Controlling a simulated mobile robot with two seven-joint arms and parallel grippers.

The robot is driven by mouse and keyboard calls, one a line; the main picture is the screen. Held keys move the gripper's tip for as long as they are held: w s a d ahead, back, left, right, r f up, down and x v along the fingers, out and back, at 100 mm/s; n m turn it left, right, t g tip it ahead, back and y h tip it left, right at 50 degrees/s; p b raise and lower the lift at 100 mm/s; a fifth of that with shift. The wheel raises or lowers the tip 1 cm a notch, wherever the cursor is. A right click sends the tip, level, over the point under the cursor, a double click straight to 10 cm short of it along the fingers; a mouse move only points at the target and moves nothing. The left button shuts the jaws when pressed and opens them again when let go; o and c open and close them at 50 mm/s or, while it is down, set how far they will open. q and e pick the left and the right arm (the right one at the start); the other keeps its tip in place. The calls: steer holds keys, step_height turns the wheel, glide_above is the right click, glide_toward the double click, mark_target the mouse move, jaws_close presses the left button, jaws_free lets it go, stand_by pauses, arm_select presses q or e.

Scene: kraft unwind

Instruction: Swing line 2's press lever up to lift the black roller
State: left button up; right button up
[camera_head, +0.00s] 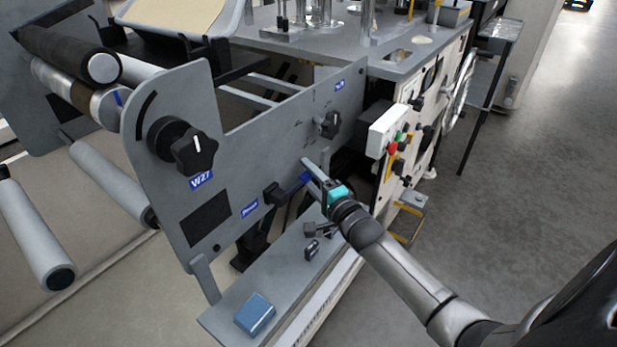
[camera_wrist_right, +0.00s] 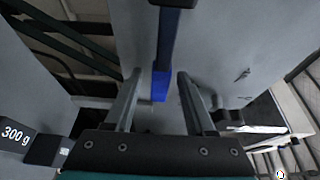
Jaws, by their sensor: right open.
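The press lever (camera_head: 294,186) sticks out from a black block on the grey side plate, just right of a small blue label (camera_head: 250,207). Its blue end lies by my right gripper (camera_head: 316,178). In the right wrist view the lever (camera_wrist_right: 161,80) comes down from the top, dark with a blue end, between the two fingers of my right gripper (camera_wrist_right: 158,98). The fingers are open, with gaps to the lever. A black roller (camera_head: 60,48) with a pale end lies at the upper left. My left gripper is not in view.
A black knob (camera_head: 193,151) above the W27 label and a smaller knob (camera_head: 330,125) stand out from the plate. A white button box (camera_head: 388,130) is to the right. A blue block (camera_head: 255,313) sits on the lower ledge.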

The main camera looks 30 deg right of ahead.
steer(key=shift+w, duration=0.2)
steer(key=shift+c, duration=0.2)
jaws_close()
stand_by(1.2)
